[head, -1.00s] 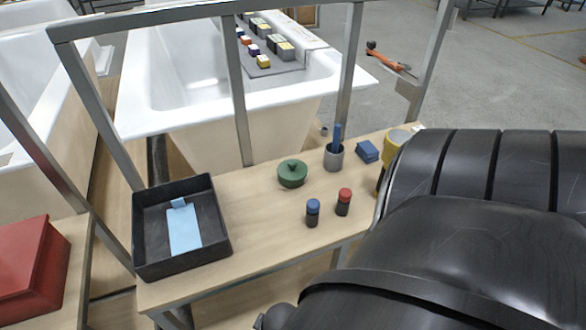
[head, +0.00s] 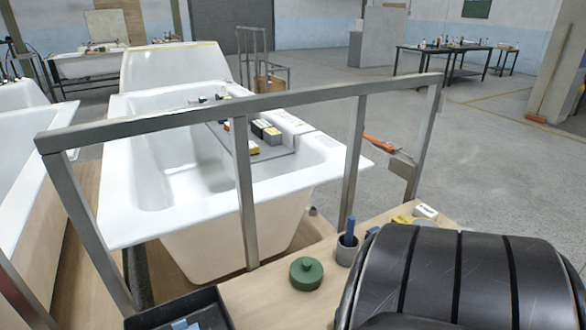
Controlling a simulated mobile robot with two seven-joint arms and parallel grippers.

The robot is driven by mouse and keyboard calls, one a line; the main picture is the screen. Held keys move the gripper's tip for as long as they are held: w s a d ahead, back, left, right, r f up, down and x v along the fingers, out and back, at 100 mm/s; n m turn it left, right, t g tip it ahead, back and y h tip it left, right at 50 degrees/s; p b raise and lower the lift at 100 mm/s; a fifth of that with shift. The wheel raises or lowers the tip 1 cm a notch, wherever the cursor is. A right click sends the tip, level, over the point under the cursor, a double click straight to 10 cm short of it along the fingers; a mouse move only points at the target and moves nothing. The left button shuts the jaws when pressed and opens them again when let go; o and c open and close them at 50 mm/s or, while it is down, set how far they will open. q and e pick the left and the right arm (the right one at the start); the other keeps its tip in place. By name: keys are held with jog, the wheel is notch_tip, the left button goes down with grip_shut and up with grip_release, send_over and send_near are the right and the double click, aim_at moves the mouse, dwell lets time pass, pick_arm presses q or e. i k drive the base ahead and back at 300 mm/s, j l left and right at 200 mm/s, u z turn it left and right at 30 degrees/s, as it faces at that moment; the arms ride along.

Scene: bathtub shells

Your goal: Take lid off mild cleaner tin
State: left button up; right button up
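A yellow item (head: 402,220) shows partly behind the large black ribbed arm part of mine at lower right, which hides much of the bench. Neither gripper is in view.
A grey cup with a blue-handled tool (head: 347,250) stands right of the green object. A black tray (head: 182,311) is at bottom left. A metal frame (head: 250,108) crosses between the bench and a white bathtub (head: 150,222). A white block (head: 425,211) lies at the bench's far right.

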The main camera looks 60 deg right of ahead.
aim_at(304, 270)
jog(key=z, duration=1.25)
jog(key=i+j, duration=0.05)
